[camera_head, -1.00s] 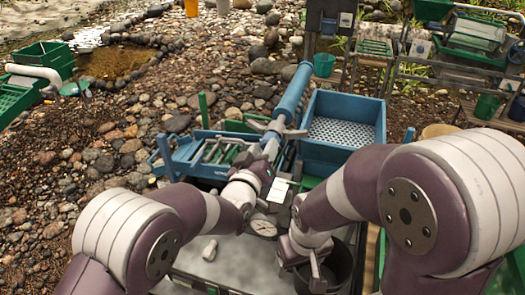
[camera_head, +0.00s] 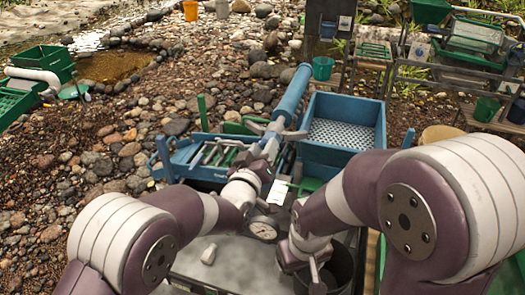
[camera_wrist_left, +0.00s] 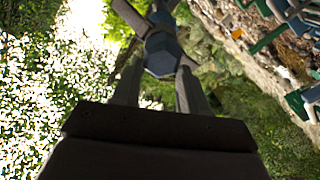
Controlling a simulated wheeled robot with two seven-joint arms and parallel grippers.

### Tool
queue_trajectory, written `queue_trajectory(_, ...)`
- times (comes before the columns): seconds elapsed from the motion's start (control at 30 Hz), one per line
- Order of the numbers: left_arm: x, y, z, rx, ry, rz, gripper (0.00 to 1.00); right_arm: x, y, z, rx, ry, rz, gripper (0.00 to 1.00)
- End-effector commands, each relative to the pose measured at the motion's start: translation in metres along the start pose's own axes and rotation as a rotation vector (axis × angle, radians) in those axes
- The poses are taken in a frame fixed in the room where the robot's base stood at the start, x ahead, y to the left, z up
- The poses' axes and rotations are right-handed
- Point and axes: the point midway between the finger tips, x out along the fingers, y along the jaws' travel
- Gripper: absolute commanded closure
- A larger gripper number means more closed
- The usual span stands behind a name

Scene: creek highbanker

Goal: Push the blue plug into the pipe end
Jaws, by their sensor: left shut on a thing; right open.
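The blue pipe (camera_head: 293,92) slants up and away beside the blue box. My left gripper (camera_head: 272,138) is at the pipe's near, lower end, roughly in line with it. In the left wrist view, my left gripper (camera_wrist_left: 159,75) is shut on the blue plug (camera_wrist_left: 162,52), whose six-sided face shows between the fingers. In the head view the fingers and wrist hide the plug, so I cannot tell how far it is in the pipe end.
A blue box with a perforated bottom (camera_head: 384,122) stands right of the pipe. A blue frame with bars (camera_head: 185,155) lies to the left. The dark bucket (camera_head: 343,268), a round gauge (camera_head: 262,231) and a small white bottle (camera_head: 208,254) are near me. Stony ground lies left.

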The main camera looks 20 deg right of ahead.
Motion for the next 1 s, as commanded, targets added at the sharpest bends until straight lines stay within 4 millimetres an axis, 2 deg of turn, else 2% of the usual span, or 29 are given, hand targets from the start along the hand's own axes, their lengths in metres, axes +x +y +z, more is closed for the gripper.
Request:
queue_trajectory(0.37, 0.000, 0.000, 0.000, 0.000, 0.001, 0.000, 1.00, 0.002, 0.000, 0.000, 0.000, 0.000, 0.000, 0.25)
queue_trajectory(0.4, 0.000, 0.000, 0.000, 0.000, 0.001, 0.000, 0.47, 0.002, 0.000, 0.000, 0.000, 0.000, 0.000, 0.25)
queue_trajectory(0.47, 0.000, 0.000, 0.000, 0.000, 0.001, 0.000, 0.28, 0.002, 0.000, 0.000, 0.000, 0.000, 0.000, 0.25)
queue_trajectory(0.8, -0.004, 0.000, 0.001, 0.000, -0.001, 0.000, 0.27, 0.004, 0.000, 0.001, 0.000, 0.000, 0.000, 0.25)
queue_trajectory(0.87, -0.011, -0.001, 0.001, 0.000, -0.001, 0.000, 0.27, 0.007, 0.000, 0.001, 0.000, 0.000, 0.000, 0.25)
queue_trajectory(1.0, -0.043, -0.002, 0.003, 0.000, 0.000, 0.001, 0.27, 0.018, 0.000, 0.002, 0.000, 0.000, 0.000, 0.25)
